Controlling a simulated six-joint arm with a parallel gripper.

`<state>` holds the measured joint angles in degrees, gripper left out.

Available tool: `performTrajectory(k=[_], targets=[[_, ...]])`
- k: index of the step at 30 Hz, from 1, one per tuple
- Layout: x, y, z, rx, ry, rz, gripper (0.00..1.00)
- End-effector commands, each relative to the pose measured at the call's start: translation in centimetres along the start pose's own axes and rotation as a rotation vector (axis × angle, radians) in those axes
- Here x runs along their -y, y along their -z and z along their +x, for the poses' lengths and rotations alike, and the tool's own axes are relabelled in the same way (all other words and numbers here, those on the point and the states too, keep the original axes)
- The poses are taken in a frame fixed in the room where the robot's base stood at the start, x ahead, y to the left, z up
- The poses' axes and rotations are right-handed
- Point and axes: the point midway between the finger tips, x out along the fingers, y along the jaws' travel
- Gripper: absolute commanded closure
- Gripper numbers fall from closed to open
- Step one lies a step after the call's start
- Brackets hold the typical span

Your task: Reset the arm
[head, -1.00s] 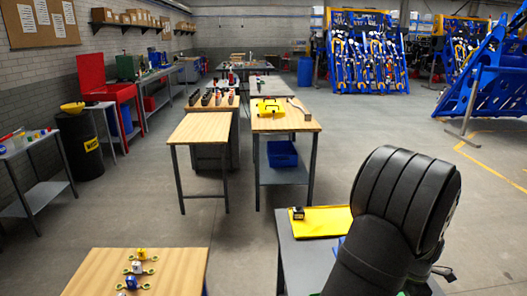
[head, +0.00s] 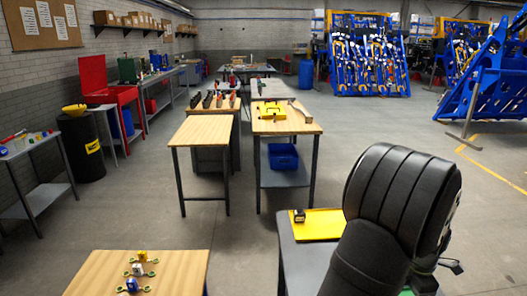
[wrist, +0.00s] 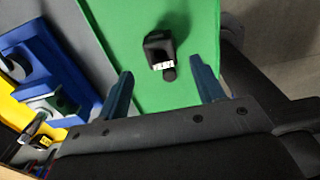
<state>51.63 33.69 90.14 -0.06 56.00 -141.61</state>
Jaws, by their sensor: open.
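My gripper (wrist: 163,90) shows in the wrist view as two dark teal fingers spread apart, with nothing between their tips. It hangs above a green mat or tray (wrist: 125,20). A small black object with a white printed label (wrist: 160,48) stands on the green surface, just beyond the fingertips and apart from them.
A blue part (wrist: 50,65) and a yellow tray (wrist: 8,100) lie left in the wrist view. The yellow tray (head: 325,226) with a black and silver item (head: 299,215) sits on the grey table (head: 300,262). A wooden table (head: 185,265) with small parts stands front left.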

Motion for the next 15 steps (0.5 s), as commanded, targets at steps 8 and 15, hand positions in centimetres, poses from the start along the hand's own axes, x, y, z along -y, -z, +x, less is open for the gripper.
performTrajectory(k=[8, 15], targets=[[0.0, 0.1, -5.0, -0.001, 0.001, 0.000, 0.38], [0.1, 0.1, 0.5, -0.005, 0.004, 0.000, 0.38]])
